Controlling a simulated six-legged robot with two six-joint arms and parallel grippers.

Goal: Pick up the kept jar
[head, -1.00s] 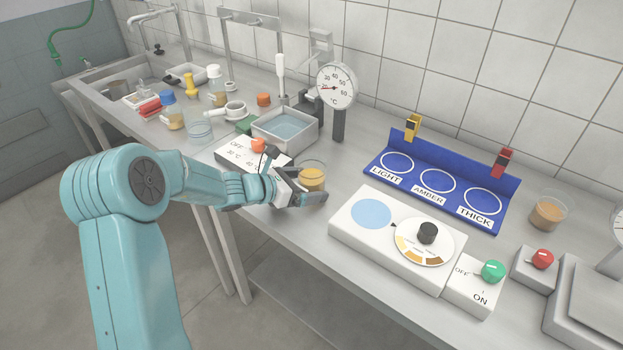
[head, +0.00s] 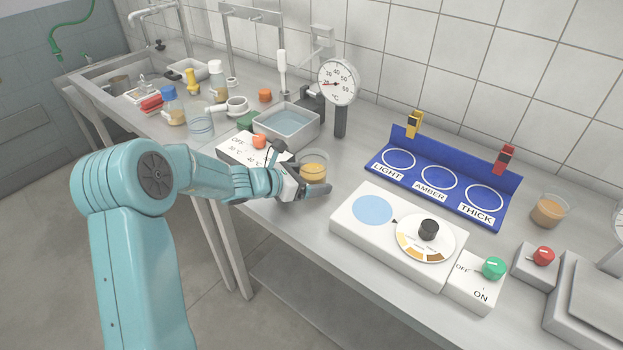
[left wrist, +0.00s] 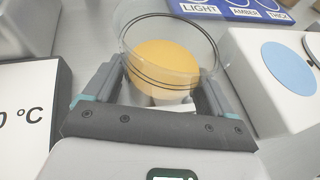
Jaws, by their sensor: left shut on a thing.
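A clear glass jar with amber liquid (head: 314,170) is at the front part of the bench, between the heater box and the white dial box. My left gripper (head: 309,189) is shut on this jar, with one finger on each side of it. In the left wrist view the jar (left wrist: 164,68) is between the fingers, upright or nearly so, with its open rim facing the camera. Whether its base is clear of the bench is hidden. A second jar with brownish liquid (head: 548,212) stands at the right. My right gripper is not in view.
The white dial box (head: 350,224) is right of the held jar, and the blue rack (head: 440,195) with empty LIGHT, AMBER and THICK rings is behind it. The heater box (head: 232,150) and metal water bath (head: 287,137) are left. Bare bench lies between jar and rack.

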